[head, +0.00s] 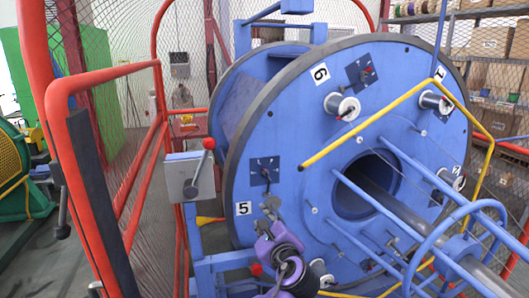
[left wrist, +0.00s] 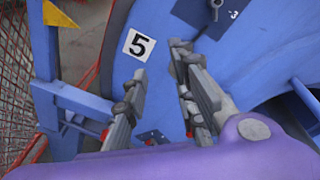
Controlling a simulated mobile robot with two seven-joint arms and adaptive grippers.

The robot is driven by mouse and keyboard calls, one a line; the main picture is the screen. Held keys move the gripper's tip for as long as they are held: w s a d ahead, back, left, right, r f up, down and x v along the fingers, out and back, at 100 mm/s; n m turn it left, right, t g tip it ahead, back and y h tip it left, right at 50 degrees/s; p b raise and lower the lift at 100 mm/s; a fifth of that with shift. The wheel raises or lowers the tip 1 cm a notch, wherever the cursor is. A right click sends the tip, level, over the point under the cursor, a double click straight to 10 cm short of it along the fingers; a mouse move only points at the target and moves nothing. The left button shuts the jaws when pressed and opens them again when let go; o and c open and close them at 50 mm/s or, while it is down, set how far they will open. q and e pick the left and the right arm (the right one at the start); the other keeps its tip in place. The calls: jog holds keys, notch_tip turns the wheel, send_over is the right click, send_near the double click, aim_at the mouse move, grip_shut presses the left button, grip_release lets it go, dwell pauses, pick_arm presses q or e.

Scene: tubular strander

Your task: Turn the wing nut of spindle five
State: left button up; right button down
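The large blue disc (head: 300,130) of the strander carries a white label "5" (head: 243,208), which also shows in the left wrist view (left wrist: 139,44). Just above and right of the label is spindle five's dark square plate (head: 257,164), with a small dark fitting (head: 266,173) at its middle. In the left wrist view the plate (left wrist: 190,13) is cut by the top edge, with a grey piece (left wrist: 215,8) on it. I cannot make out wing shapes. My left gripper (head: 271,206) is below the plate; its two fingers (left wrist: 155,67) are apart with nothing between them. My right gripper is not in view.
A grey box with a red-knobbed lever (head: 208,144) stands left of the disc. Red guard rails (head: 110,70) and mesh are at the left. A yellow bar (head: 370,122), blue rods and thin wires stand before the disc at the right.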

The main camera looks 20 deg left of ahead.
pick_arm(q)
jog(key=m+t+y, duration=0.1)
jog(key=m+t, duration=0.1)
send_near(267, 175)
jog(key=x, duration=0.9)
jog(key=shift+w+a, duration=0.1)
jog(key=shift+w, duration=0.2)
jog(key=shift+c, duration=0.5)
grip_shut()
